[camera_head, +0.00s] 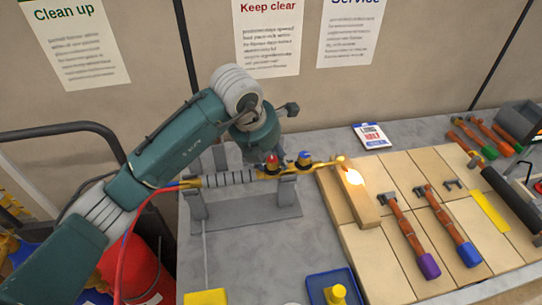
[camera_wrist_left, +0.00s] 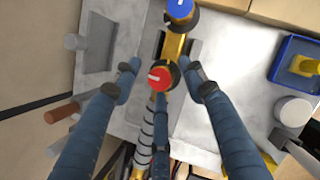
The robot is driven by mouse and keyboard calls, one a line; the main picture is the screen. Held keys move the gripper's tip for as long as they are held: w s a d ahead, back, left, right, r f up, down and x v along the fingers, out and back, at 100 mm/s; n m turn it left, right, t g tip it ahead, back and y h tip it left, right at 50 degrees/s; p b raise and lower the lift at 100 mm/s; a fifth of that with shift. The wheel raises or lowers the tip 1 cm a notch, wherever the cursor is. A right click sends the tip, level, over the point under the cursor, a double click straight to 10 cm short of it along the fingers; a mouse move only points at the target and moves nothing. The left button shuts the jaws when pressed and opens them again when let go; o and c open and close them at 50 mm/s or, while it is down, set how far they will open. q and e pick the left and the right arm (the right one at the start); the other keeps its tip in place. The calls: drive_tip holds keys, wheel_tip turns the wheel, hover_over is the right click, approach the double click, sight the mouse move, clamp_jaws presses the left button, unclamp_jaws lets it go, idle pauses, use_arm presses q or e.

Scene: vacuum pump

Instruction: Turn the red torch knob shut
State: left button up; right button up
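The torch (camera_head: 230,178) lies on a grey stand (camera_head: 245,210), its tip glowing with a flame (camera_head: 353,177) at the right. The red knob (camera_head: 271,160) sits on top of the torch, left of the blue knob (camera_head: 304,157). In the left wrist view the red knob (camera_wrist_left: 160,77) shows a white pointer mark, and the blue knob (camera_wrist_left: 180,8) is at the top edge. My left gripper (camera_wrist_left: 163,72) is open, with a finger on each side of the red knob and visible gaps. In the head view its hand (camera_head: 262,130) is just above the torch. My right gripper is not seen.
A blue tray (camera_head: 350,290) and a yellow block (camera_head: 205,297) stand at the front. A red hose (camera_head: 125,250) runs left from the torch.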

use_arm(q)
drive_tip(key=c, duration=0.9)
clamp_jaws()
